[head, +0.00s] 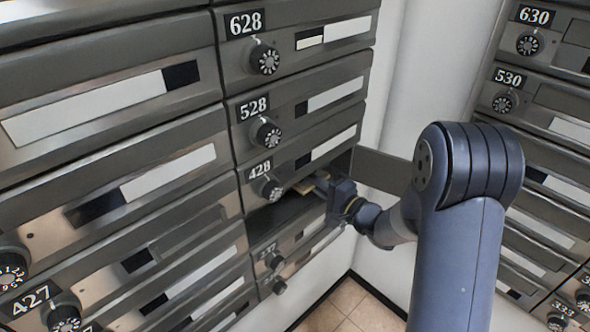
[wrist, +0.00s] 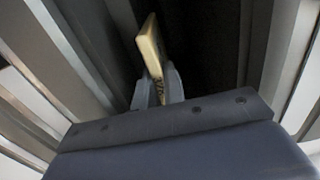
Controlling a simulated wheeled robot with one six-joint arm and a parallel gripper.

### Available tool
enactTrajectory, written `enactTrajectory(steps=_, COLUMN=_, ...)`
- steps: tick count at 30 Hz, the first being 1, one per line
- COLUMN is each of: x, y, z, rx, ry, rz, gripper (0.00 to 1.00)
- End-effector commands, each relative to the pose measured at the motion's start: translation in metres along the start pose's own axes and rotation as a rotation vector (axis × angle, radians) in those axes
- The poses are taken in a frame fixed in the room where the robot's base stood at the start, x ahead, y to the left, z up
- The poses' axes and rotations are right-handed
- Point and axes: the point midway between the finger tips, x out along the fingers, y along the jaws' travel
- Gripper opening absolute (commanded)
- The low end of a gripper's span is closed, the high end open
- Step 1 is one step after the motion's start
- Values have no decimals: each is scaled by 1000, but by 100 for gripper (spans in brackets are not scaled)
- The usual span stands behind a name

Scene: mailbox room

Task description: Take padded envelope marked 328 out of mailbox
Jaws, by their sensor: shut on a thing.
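The padded envelope (head: 303,187) is a thin yellowish edge at the mouth of the open mailbox (head: 268,219) just below the one marked 428. In the wrist view the envelope (wrist: 149,46) stands edge-on between the fingers, with some dark marking near its lower end. My gripper (head: 320,185) is shut on the envelope at the mailbox opening; its fingers also show in the wrist view (wrist: 158,84). Most of the envelope's face is hidden, and I cannot read the number 328 on it. The mailbox's inside is dark.
The open mailbox door (head: 385,169) sticks out to the right, behind my wrist. Closed mailboxes with dial knobs, such as the 428 knob (head: 271,189), lie above and below. Another mailbox bank (head: 545,150) stands at the right. Tiled floor (head: 348,307) is clear below.

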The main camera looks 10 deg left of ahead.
Motion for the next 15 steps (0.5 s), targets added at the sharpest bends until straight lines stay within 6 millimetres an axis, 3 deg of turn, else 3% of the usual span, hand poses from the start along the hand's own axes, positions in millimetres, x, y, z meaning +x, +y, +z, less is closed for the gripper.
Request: enactTrajectory(steps=15, x=-70, y=-1, z=-2, rx=2, ry=5, rz=0, gripper=0)
